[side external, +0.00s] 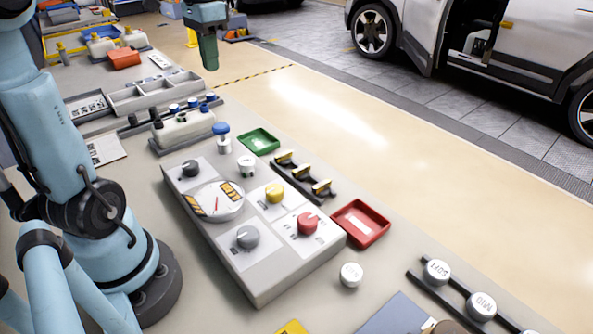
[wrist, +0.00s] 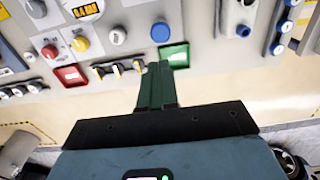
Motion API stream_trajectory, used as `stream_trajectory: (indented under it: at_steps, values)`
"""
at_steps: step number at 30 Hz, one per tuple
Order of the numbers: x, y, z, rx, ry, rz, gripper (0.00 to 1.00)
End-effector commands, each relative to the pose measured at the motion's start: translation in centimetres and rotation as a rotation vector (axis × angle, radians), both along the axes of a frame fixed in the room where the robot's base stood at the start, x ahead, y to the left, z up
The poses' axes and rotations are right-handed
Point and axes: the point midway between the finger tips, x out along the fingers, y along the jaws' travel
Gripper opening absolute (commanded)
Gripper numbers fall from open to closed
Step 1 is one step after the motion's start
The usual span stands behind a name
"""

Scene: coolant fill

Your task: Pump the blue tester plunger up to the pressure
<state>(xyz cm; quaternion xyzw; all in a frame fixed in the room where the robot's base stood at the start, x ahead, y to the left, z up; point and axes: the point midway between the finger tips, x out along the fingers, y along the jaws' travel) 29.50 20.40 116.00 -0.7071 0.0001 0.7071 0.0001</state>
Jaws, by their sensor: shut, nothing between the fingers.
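The blue tester plunger (side external: 221,129) has a round blue cap on a short pale body. It stands upright beside the test panel, near the green tray. It also shows in the wrist view (wrist: 160,32), above my fingertips in the picture. My gripper (side external: 209,66) is shut and empty, raised above the bench and apart from the plunger. In the wrist view its green fingers (wrist: 158,66) lie together and partly cover the green tray.
The panel carries a yellow knob (side external: 274,193), a red knob (side external: 307,223) and grey knobs. A white cap (side external: 246,166), a green tray (side external: 259,141), yellow-handled parts (side external: 301,172) and a red tray (side external: 361,223) stand near the plunger.

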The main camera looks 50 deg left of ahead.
Motion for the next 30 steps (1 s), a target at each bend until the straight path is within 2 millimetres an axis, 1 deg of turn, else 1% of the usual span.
stream_trajectory:
  at_steps: [15,21,24,30]
  values:
    - [0.0,0.0,-7.8,0.0,0.0,0.0,0.0]
    - [0.0,0.0,-10.7,0.0,0.0,0.0,0.0]
    - [0.0,0.0,-11.8,0.001,0.0,0.0,0.0]
    - [-0.1,0.0,-12.9,0.001,0.0,0.0,0.0]
